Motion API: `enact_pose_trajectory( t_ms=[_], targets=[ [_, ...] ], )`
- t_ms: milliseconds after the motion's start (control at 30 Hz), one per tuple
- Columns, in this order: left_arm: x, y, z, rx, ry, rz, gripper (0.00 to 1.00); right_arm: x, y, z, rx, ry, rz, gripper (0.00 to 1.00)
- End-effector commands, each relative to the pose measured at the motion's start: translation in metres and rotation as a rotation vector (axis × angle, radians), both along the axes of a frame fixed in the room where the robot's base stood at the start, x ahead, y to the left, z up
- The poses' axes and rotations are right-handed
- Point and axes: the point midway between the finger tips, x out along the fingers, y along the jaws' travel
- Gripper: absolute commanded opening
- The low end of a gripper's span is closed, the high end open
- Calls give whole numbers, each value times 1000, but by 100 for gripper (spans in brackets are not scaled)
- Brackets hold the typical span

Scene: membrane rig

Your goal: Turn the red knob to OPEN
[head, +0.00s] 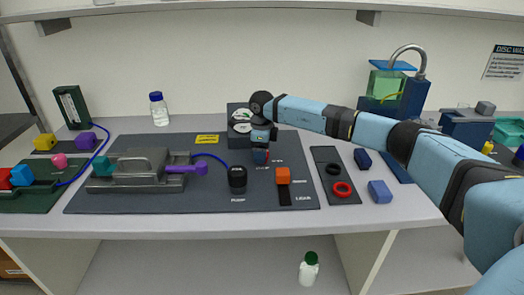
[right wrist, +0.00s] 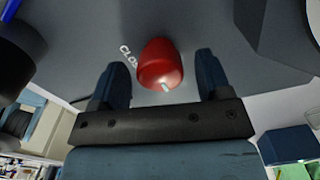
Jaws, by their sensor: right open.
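The red knob (right wrist: 160,62) stands on the grey mat in the right wrist view, with a small pale mark on its near side. Part of a printed label beginning "CLO" (right wrist: 127,54) shows to its left. My right gripper (right wrist: 160,78) is open, with one finger on each side of the knob and a visible gap to each. In the head view my right gripper (head: 260,154) points down over the mat behind the orange block and hides most of the knob. The OPEN label cannot be made out. My left gripper is not in view.
A dark gauge box (head: 238,112) stands behind the gripper. A tray with red ring (head: 342,189) lies to the right.

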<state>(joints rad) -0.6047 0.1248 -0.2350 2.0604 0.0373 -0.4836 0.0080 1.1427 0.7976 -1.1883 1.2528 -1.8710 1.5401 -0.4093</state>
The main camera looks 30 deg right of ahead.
Motion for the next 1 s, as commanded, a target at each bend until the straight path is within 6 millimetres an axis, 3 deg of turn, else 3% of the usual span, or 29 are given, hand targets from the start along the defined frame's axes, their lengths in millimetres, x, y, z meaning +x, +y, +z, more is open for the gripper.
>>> enact_pose_trajectory(
  t_ms=[167,267,700,1000],
  targets=[
    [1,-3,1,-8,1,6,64,0,0,7,0,0,-1,71],
    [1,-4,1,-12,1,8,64,1,0,21,0,-3,-1,71],
    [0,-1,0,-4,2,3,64,0,0,115,-1,-2,1,71],
    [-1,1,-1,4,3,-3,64,0,0,138,1,-1,0,71]
  ],
)
